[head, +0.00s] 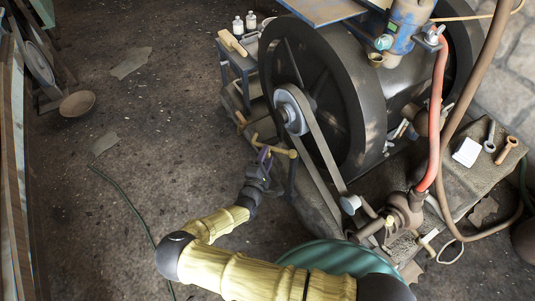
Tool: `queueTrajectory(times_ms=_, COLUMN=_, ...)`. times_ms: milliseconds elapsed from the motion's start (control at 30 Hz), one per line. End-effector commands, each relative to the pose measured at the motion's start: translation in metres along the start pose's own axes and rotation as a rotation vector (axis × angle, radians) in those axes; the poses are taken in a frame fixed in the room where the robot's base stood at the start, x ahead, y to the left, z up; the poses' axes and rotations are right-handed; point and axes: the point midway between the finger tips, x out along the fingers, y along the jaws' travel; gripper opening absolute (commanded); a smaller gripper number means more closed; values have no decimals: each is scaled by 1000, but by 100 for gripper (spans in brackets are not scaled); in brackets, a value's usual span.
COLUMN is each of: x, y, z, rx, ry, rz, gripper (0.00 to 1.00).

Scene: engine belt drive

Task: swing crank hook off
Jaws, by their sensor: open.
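A brass-coloured crank-like bar (276,150) stands in front of the large dark flywheel (340,95), below the small grey pulley (289,108). I cannot make out a separate hook on it at this size. My gripper (264,156) is open at the bar, its fingers pointing up beside the bar's left part. I cannot tell whether the fingers touch the bar or stand around it. A flat belt (322,148) runs from the small pulley down to the right.
A small bench (238,60) with bottles (251,20) stands left of the flywheel. A red hose (434,120) and a brown hose (462,95) hang at the right. A teal round thing (335,256) lies below my arm. The floor (150,120) at left is mostly clear.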

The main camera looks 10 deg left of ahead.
Motion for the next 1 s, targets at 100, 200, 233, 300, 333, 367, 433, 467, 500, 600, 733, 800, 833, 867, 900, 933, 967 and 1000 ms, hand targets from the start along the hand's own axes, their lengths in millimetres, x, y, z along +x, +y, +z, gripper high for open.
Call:
queueTrajectory(times_ms=100, x=-20, y=2, z=0, rx=-1, ry=3, rz=-1, gripper=44)
queueTrajectory(times_ms=200, x=-40, y=2, z=0, rx=0, ry=4, rz=-1, gripper=44)
queueTrajectory(times_ms=233, x=-46, y=3, z=0, rx=0, ry=3, rz=-1, gripper=44)
queueTrajectory(times_ms=300, x=-60, y=2, z=0, rx=0, ry=3, rz=-1, gripper=44)
queueTrajectory(times_ms=333, x=-66, y=3, z=0, rx=0, ry=3, rz=0, gripper=44)
queueTrajectory(times_ms=367, x=-72, y=2, z=0, rx=0, ry=3, rz=-1, gripper=44)
queueTrajectory(times_ms=433, x=-86, y=2, z=0, rx=1, ry=3, rz=-1, gripper=44)
queueTrajectory(times_ms=467, x=-92, y=2, z=0, rx=1, ry=3, rz=-1, gripper=44)
queueTrajectory(times_ms=500, x=-101, y=2, z=0, rx=-1, ry=3, rz=-1, gripper=44)
queueTrajectory(times_ms=600, x=-120, y=2, z=0, rx=0, ry=3, rz=-1, gripper=44)
queueTrajectory(times_ms=733, x=-143, y=1, z=0, rx=0, ry=1, rz=-1, gripper=44)
queueTrajectory(times_ms=800, x=-152, y=1, z=0, rx=1, ry=1, rz=-2, gripper=44)
queueTrajectory(times_ms=833, x=-155, y=0, z=0, rx=1, ry=0, rz=-2, gripper=44)
queueTrajectory(times_ms=867, x=-157, y=0, z=0, rx=0, ry=0, rz=-2, gripper=44)
queueTrajectory(times_ms=900, x=-159, y=0, z=0, rx=0, ry=0, rz=-2, gripper=44)
queueTrajectory(times_ms=933, x=-160, y=0, z=0, rx=-1, ry=-1, rz=-2, gripper=44)
queueTrajectory(times_ms=967, x=-161, y=0, z=1, rx=-1, ry=-1, rz=-1, gripper=44)
queueTrajectory(times_ms=1000, x=-161, y=0, z=1, rx=-1, ry=-2, rz=-1, gripper=44)
